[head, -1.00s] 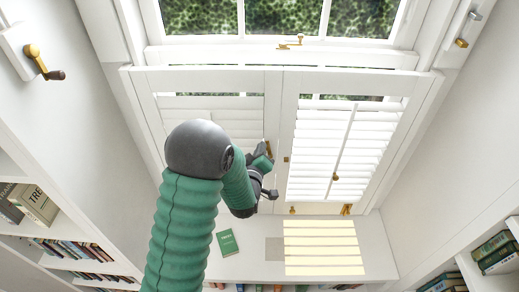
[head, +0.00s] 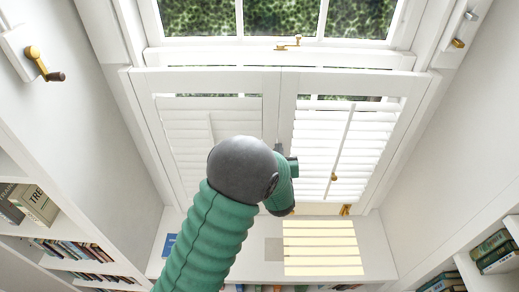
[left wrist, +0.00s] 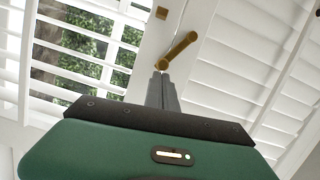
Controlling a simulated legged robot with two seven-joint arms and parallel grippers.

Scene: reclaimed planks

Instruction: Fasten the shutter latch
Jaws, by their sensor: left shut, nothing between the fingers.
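Two white louvred shutter panels meet at a centre seam: the left panel (head: 208,82) and the right panel (head: 291,92). In the left wrist view the brass latch bar (left wrist: 178,50) is tilted, pivoted at its upper right end. A small square brass plate (left wrist: 161,13) sits on the stile across the seam, apart from the bar. My left gripper (left wrist: 161,78) is shut and empty, its tips just below the bar's lower end; I cannot tell if they touch. In the head view my left gripper (head: 279,150) is mostly hidden by my arm, as are latch and plate. My right gripper is out of view.
A brass crank (head: 38,62) sticks out of the left wall. A brass window handle (head: 288,44) is above the shutters. The sill below (head: 385,262) has a sunlit patch and a blue book (head: 170,245). Bookshelves (head: 80,255) flank both sides.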

